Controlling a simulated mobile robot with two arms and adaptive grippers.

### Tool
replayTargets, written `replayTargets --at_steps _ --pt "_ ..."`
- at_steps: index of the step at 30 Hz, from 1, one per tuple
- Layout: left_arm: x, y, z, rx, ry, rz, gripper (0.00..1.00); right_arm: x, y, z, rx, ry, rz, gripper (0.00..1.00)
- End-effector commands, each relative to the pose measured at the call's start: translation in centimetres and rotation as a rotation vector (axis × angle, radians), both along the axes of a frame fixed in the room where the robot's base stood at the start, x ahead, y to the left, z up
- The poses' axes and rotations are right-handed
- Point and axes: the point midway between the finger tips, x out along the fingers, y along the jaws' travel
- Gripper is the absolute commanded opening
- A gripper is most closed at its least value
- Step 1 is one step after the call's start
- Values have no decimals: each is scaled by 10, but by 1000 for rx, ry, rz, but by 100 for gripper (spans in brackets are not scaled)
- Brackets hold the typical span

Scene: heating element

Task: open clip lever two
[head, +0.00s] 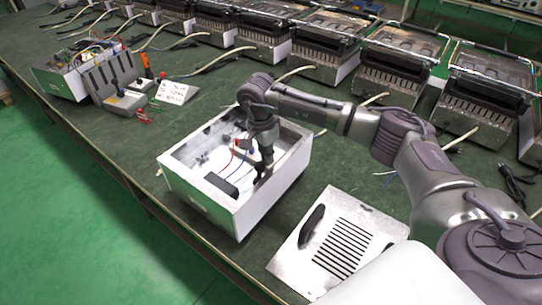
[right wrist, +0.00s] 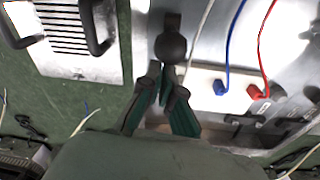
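My right gripper (head: 262,172) reaches down into the open white box (head: 237,212) in the head view. In the right wrist view its two green-padded fingers (right wrist: 163,88) lean towards each other beside a dark round knob (right wrist: 170,47). I cannot tell whether they touch or hold anything. To their right is a pale terminal block with a blue clip lever (right wrist: 219,87) and a red clip lever (right wrist: 254,91), each with a wire of its colour. A white wire runs close to the fingers. I cannot tell which lever is number two. My left gripper is not in view.
A slotted metal panel (head: 343,262) with black handles lies in front of the box. Metal heaters (head: 400,62) line the back of the green bench. An open box with wires (head: 62,76) and tools stand at the left. Bench space left of the box is clear.

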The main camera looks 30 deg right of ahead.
Motion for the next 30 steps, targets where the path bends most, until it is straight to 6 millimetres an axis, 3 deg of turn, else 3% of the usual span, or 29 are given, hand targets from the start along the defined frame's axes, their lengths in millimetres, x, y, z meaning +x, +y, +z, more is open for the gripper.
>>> replayTargets --at_steps 9,13,24,30 --pt "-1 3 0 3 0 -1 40 -2 8 0 15 6 13 0" --pt "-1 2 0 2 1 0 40 -1 9 9 17 4 14 0" --pt "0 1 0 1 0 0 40 3 10 84 10 -1 7 0" --pt "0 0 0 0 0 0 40 4 10 111 8 0 3 0"
